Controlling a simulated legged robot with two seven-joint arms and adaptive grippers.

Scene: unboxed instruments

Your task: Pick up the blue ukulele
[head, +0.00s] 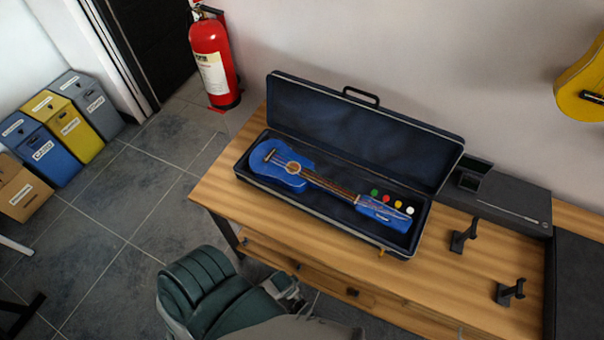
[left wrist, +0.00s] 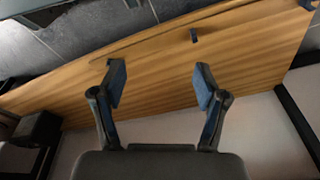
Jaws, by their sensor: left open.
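The blue ukulele (head: 290,169) lies face up in an open dark case (head: 356,139) on a wooden desk in the head view. Its body is at the left and its neck points right and down to the headstock. My left gripper (left wrist: 160,86) is open in the left wrist view, with nothing between its fingers. A bare wooden surface shows beyond the fingers. The ukulele does not show in the left wrist view. In the head view I cannot make out the left fingertips. My right gripper is not in view.
The case lid stands open at the back. Black stands (head: 463,237) and a dark flat case (head: 512,202) are to the right. A yellow instrument (head: 583,88) hangs on the wall. A fire extinguisher (head: 212,62) and bins stand left.

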